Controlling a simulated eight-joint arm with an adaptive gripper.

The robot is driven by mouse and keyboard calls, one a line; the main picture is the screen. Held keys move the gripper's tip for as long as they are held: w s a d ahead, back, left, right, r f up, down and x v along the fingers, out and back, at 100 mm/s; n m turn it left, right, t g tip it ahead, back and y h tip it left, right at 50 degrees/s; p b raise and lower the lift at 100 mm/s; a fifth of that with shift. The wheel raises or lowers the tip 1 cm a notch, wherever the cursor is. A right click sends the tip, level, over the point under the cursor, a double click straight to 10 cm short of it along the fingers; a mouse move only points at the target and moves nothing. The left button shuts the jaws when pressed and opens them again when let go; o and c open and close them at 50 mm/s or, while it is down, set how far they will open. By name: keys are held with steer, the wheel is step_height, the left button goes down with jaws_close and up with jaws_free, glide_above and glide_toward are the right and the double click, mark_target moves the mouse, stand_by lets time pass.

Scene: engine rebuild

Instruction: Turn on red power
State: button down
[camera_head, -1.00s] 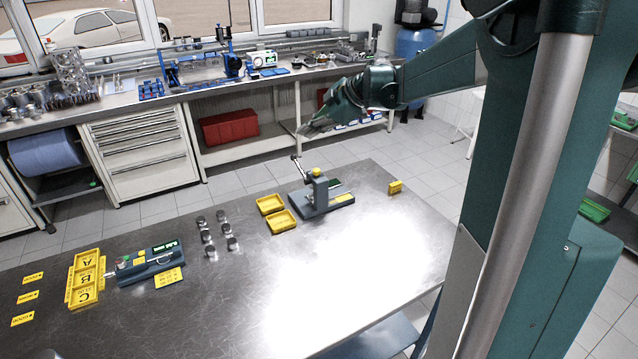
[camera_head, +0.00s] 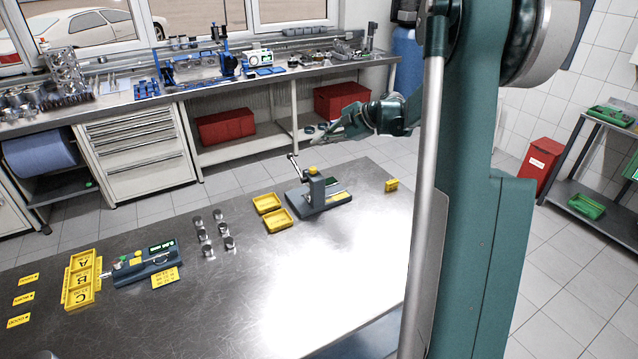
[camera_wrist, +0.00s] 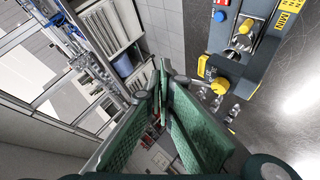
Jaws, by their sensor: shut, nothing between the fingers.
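A dark grey bench device (camera_head: 322,195) with a yellow knob and a lever stands on the steel table. Another dark device (camera_head: 147,262) with a green-lit display and small coloured buttons lies on the left of the table. The wrist view shows a dark device (camera_wrist: 238,70) with a red button (camera_wrist: 222,3), a blue button (camera_wrist: 220,16) and yellow knobs; I cannot tell which table device it is. My gripper (camera_head: 322,138) is above the floor beyond the table's far edge, apart from both devices. In the wrist view, its green fingers (camera_wrist: 161,75) are shut and empty.
A yellow lettered tray (camera_head: 81,280) is at the left. Red bins (camera_head: 226,127) sit under the rear bench (camera_head: 200,85). The table's front right (camera_head: 340,265) is clear.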

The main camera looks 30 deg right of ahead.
step_height(320, 180, down, 8)
steer(key=shift+f, duration=0.1)
stand_by(0.6)
steer(key=shift+w+f+b, duration=0.25)
steer(key=shift+f+b, duration=0.4)
steer(key=shift+f, duration=0.75)
steer(key=shift+w+f+b, duration=0.25)
steer(key=shift+f+b, duration=0.45)
steer(key=shift+f, duration=0.65)
steer(key=shift+w+f+b, duration=0.25)
steer(key=shift+f+b, duration=0.4)
steer(key=shift+f, duration=0.75)
steer(key=shift+w+f+b, duration=0.15)
steer(key=shift+f+b, duration=0.35)
steer(key=shift+f, duration=0.2)
steer(key=shift+r, duration=0.2)
steer(key=shift+r, duration=0.5)
steer(key=shift+r, duration=0.1)
steer(key=shift+s+r+p, duration=0.2)
steer(key=shift+r+p, duration=0.2)
steer(key=shift+r, duration=0.4)
steer(key=shift+s+r+p, duration=0.2)
steer(key=shift+r+p, duration=0.2)
steer(key=shift+r, duration=0.4)
steer(key=shift+s+r+p, duration=0.2)
steer(key=shift+r+p, duration=0.2)
steer(key=shift+r, duration=0.4)
